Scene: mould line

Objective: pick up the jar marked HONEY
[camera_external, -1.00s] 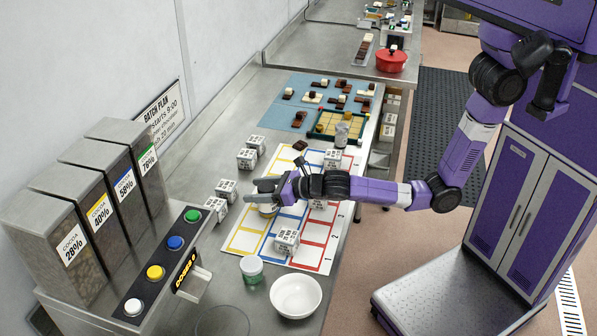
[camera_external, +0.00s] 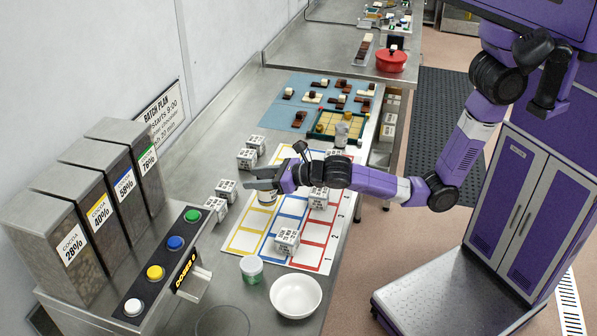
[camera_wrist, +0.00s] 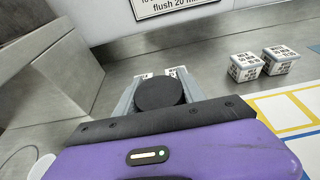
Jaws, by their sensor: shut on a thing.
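My gripper (camera_external: 264,178) is shut on a small jar (camera_external: 266,197) above the left part of the coloured grid mat (camera_external: 238,240). In the wrist view the jar's round dark lid (camera_wrist: 160,93) sits between the two grey fingers. The jar looks upright; its label cannot be read, so I cannot tell whether it says HONEY.
A white bowl (camera_external: 295,296) is at the front. The dispenser with coloured buttons (camera_external: 155,272) is at left. A green tray (camera_external: 340,125) and blue mat (camera_external: 288,112) lie behind.

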